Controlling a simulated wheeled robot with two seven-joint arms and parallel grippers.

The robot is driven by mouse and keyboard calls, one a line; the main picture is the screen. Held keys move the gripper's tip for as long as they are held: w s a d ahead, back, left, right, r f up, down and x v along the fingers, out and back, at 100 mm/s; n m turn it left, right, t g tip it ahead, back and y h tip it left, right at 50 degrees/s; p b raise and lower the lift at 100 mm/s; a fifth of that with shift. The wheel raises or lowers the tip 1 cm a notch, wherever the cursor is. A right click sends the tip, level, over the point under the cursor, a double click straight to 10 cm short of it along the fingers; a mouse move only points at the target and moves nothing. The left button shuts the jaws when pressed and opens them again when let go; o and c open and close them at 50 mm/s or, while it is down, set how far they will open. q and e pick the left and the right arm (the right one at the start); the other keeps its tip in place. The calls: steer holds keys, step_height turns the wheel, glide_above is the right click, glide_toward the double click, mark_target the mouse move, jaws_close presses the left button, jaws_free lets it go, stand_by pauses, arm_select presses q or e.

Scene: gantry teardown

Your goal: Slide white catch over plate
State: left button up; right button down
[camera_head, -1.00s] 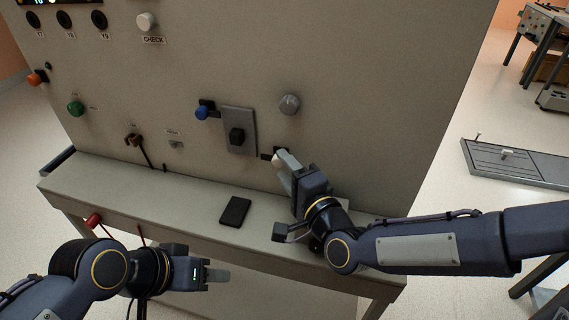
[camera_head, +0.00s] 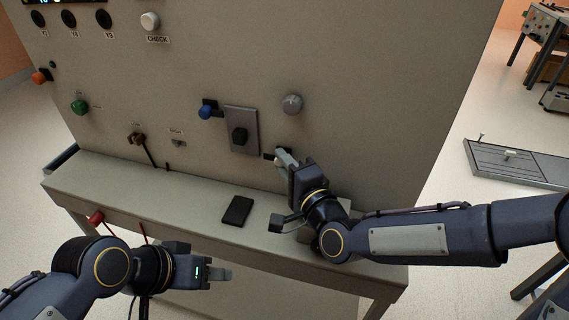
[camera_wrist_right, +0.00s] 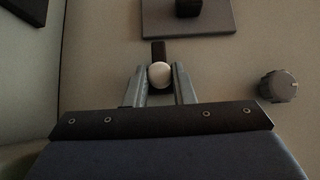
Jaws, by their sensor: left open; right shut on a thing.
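The grey plate (camera_head: 241,132) with a black knob stands upright on the panel. The white catch (camera_wrist_right: 160,75) is a round white knob on a short dark bar (camera_wrist_right: 158,50), just off the plate's lower right edge in the head view and apart from the plate. My right gripper (camera_head: 281,156) is shut on the catch; the right wrist view shows its fingers (camera_wrist_right: 160,84) on both sides of the knob. In the head view the fingers mostly hide the catch. A blue catch (camera_head: 206,111) sits at the plate's upper left. My left gripper (camera_head: 224,274) is open and empty, low in front of the ledge.
A grey round knob (camera_head: 292,104) is right of the plate, near my right gripper. A black flat object (camera_head: 237,211) lies on the ledge (camera_head: 190,205). A red knob (camera_head: 96,217) is near my left arm. Green and orange knobs are further left on the panel.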

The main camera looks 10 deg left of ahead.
steer(key=shift+a+f+b, duration=0.15)
steer(key=shift+a+b, duration=0.2)
steer(key=shift+b, duration=0.05)
steer(key=shift+a+b, duration=0.4)
steer(key=shift+a, duration=0.5)
steer(key=shift+r, duration=0.2)
steer(key=c, duration=1.2)
jaws_free()
steer(key=shift+a, duration=0.1)
steer(key=v, duration=0.7)
steer(key=shift+s+d+b, duration=0.25)
steer(key=shift+d+b, duration=0.05)
steer(key=shift+d, duration=0.05)
